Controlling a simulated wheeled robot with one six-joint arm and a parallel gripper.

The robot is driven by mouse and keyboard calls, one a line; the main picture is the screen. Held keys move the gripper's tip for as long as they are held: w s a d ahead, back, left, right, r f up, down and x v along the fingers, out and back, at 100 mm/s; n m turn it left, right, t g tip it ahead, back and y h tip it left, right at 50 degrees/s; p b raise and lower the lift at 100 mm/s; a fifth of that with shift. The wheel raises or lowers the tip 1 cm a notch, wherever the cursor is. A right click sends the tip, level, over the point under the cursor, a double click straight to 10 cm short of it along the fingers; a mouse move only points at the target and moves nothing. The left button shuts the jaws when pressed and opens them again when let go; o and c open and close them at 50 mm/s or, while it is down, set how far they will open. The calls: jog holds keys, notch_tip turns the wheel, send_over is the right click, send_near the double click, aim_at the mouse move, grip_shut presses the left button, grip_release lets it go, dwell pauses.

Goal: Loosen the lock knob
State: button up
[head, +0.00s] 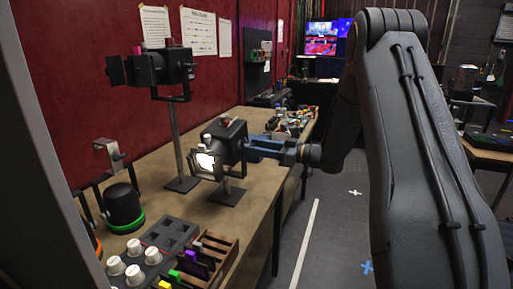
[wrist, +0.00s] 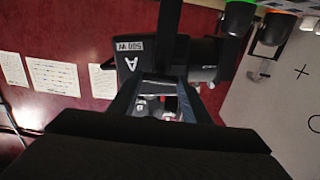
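In the head view a black stage lamp (head: 232,131) with a lit, bright front sits on a stand on the bench. Its body shows upside down in the wrist view, marked "A" and "500 W" (wrist: 130,58). My gripper (head: 252,149) reaches in from the right, its fingertips close to the lamp's right side. In the wrist view my gripper (wrist: 160,86) has its two fingers apart, in front of the lamp. Small pale and silvery parts show in the gap. I cannot pick out the lock knob with certainty, nor tell whether the fingers touch it.
A second black lamp (head: 170,68) stands on a taller post behind, to the left. The wooden bench (head: 185,208) also holds a black can with a green ring (head: 124,207), white knobs (head: 134,275) and a divided wooden box (head: 215,250). Open floor (head: 335,240) lies to the right.

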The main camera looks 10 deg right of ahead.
jog(key=shift+c, duration=0.8)
jog(key=shift+n+b, duration=0.3)
jog(key=shift+n, duration=0.1)
jog(key=n+b, duration=0.7)
jog(key=b, duration=0.1)
jog(key=n+b, duration=0.7)
jog(key=b, duration=0.1)
jog(key=n+b, duration=0.7)
jog(key=shift+s+a+f+b, duration=0.15)
jog(key=shift+f+b, duration=0.25)
jog(key=shift+r+n, duration=0.1)
jog(key=shift+n, duration=0.3)
